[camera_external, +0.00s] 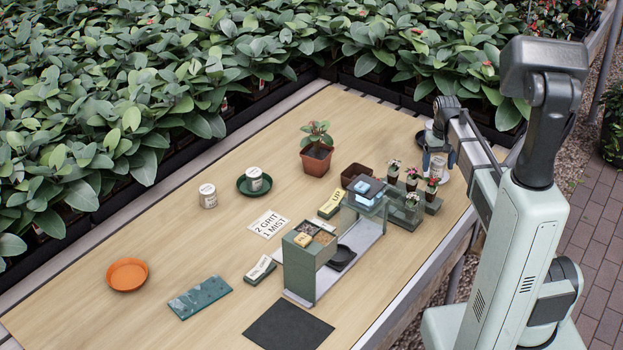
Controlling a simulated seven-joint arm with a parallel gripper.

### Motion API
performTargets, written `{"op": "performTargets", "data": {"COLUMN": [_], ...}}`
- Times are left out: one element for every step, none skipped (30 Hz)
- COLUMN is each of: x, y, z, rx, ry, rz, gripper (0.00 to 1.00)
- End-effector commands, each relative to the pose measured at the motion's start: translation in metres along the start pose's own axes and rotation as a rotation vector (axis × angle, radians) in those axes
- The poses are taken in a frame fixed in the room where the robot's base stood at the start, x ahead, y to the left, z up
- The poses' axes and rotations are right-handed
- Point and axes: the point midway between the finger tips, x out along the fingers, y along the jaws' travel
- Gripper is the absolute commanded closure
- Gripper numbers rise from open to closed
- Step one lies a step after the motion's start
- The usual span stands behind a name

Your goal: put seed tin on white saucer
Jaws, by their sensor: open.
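A white tin with a printed label (437,166) stands at the right end of the table, just below my gripper (438,154). My gripper is open, with its fingers beside the tin's upper part; contact cannot be told. A pale rim, apparently the white saucer (444,180), shows under or around this tin, partly hidden by it. A second white tin (208,196) stands on bare wood at left. A third (254,179) is on a dark green saucer (243,191). The labels are too small to read, so I cannot tell which is the seed tin.
Small potted flowers (411,180) on grey-green steps (404,213) stand close left of my gripper. A dark saucer (420,137) is behind it. A terracotta potted plant (316,158), a green bin stand (300,270) and an orange saucer (127,274) are farther left. The table's left middle is largely clear.

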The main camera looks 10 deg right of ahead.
Motion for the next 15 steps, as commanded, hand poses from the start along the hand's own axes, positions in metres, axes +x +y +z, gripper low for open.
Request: {"op": "performTargets", "data": {"x": [-0.006, -0.010, -0.016, -0.020, -0.025, -0.032, -0.037, -0.042, -0.048, -0.053, -0.058, -0.065, -0.069, -0.074, -0.080], "y": [0.000, 0.000, 0.000, 0.000, 0.000, 0.000, 0.000, 0.000, 0.000, 0.000, 0.000, 0.000, 0.000, 0.000, 0.000], "z": [-0.001, -0.001, -0.001, 0.000, -0.001, -0.001, -0.001, -0.001, -0.001, -0.001, -0.001, -0.001, -0.001, -0.001, -0.001], "rx": [0.000, 0.000, 0.000, 0.000, 0.000, 0.000, 0.000, 0.000, 0.000, 0.000, 0.000, 0.000, 0.000, 0.000, 0.000], "ry": [0.002, 0.003, 0.002, 0.002, 0.002, 0.003, 0.003, 0.002, 0.002, 0.003, 0.003, 0.002, 0.002, 0.003, 0.003], "rz": [0.000, 0.000, 0.000, 0.000, 0.000, 0.000, 0.000, 0.000, 0.000, 0.000, 0.000, 0.000, 0.000, 0.000, 0.000], "gripper": [0.23, 0.23, 0.23, 0.23, 0.23, 0.23, 0.23, 0.23, 0.23, 0.23, 0.23, 0.23, 0.23, 0.23, 0.23]}}
